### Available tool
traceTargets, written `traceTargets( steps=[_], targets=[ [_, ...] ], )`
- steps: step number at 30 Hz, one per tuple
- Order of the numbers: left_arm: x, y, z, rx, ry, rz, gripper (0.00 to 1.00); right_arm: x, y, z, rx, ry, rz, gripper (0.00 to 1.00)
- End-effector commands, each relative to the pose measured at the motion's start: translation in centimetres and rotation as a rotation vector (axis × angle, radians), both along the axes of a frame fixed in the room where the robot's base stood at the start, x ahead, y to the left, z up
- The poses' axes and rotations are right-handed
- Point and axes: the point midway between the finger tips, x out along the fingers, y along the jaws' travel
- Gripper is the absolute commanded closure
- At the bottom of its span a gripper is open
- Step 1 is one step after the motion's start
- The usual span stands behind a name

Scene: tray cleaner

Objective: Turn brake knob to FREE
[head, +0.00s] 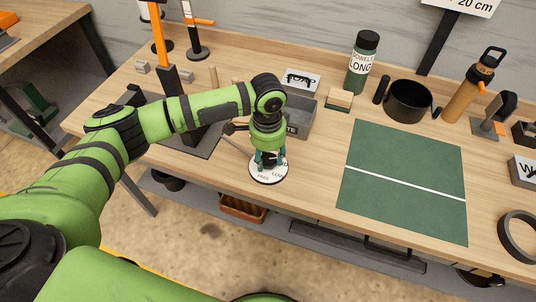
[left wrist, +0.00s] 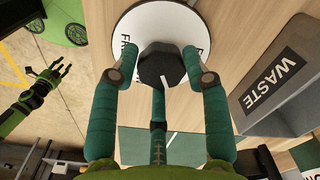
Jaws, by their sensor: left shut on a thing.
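The brake dial (head: 256,172) is a white disc with a dark rim at the table's front edge. FREE and LOCK lettering shows on its front side in the head view. The dial (left wrist: 150,22) also shows in the left wrist view, with lettering partly cut off by the fingers. The black faceted knob (left wrist: 161,62) sits at its middle, with a short white mark on its lower side. My left gripper (head: 268,160) is over the dial with its teal fingers closed around the knob. My right gripper (left wrist: 45,85) is spread open and empty, away from the table.
A grey WASTE bin (head: 300,120) stands close behind the dial. A green mat (head: 400,165) with a white line lies to the right. A black pot (head: 408,103) and green LONG bottle (head: 361,68) stand farther back. Wood beside the dial is clear.

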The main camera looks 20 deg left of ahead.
Motion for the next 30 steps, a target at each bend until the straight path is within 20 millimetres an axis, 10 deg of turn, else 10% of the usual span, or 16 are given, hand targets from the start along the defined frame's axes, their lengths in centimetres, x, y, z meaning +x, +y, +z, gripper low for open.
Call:
traceTargets(
  steps=[30],
  targets=[
    [0.0, 0.7, -0.2, 0.012, 0.017, -0.854, 0.87, 0.1, 0.0, 6.4, 0.000, -0.002, 0.001, 0.60]
  ],
)
